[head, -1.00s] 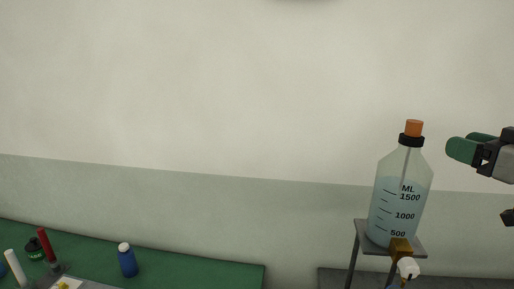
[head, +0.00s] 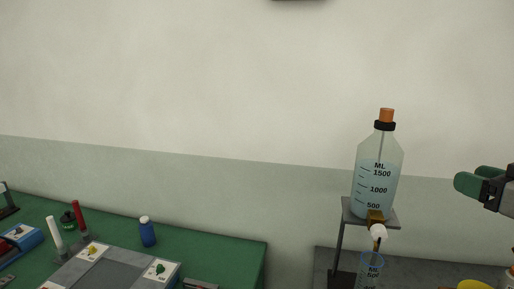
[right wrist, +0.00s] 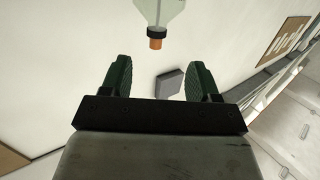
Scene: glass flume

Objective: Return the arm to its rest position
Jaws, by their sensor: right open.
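My right gripper (head: 470,184) is at the right edge of the head view, to the right of the large bottle and apart from it. Its green fingers also show in the right wrist view (right wrist: 161,78), spread wide with nothing between them. My left gripper is in neither view.
A clear bottle (head: 377,183) with pale blue liquid and an orange stopper stands on a grey stand (head: 352,213). Below its tap is a small marked vessel (head: 371,268). A green table (head: 215,255) at left holds a blue bottle (head: 147,233) and a grey tray (head: 122,268).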

